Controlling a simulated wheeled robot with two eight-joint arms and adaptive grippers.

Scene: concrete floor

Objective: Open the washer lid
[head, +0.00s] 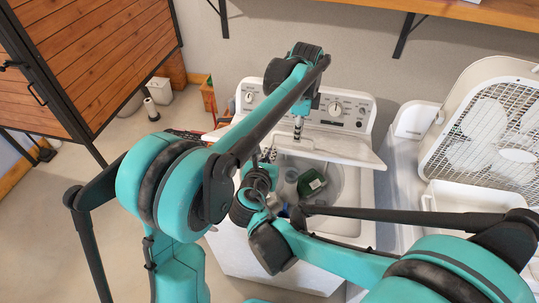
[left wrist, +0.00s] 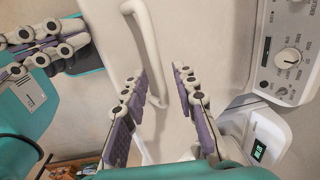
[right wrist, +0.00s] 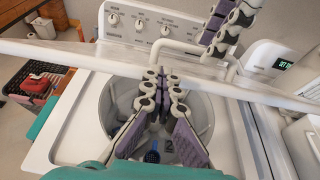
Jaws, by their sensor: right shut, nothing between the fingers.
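The white washer (head: 350,240) stands in the middle of the head view. Its lid (head: 345,150) is raised partway, with the drum opening (head: 345,190) visible below its front edge. The lid's handle (left wrist: 152,50) shows in the left wrist view, where my left gripper (left wrist: 158,72) is open with its fingers apart close to the handle; I cannot tell contact. In the head view my left gripper (head: 298,125) is over the lid. My right gripper (right wrist: 162,75) is shut and empty in front of the lid's edge (right wrist: 110,62), above the drum; contact with the edge is unclear.
A dark green item (head: 312,183) and a blue item (right wrist: 152,156) show in the drum area. A box fan (head: 490,130) and a second white appliance (head: 405,185) stand to the right. A wooden shelf (head: 470,12) is above.

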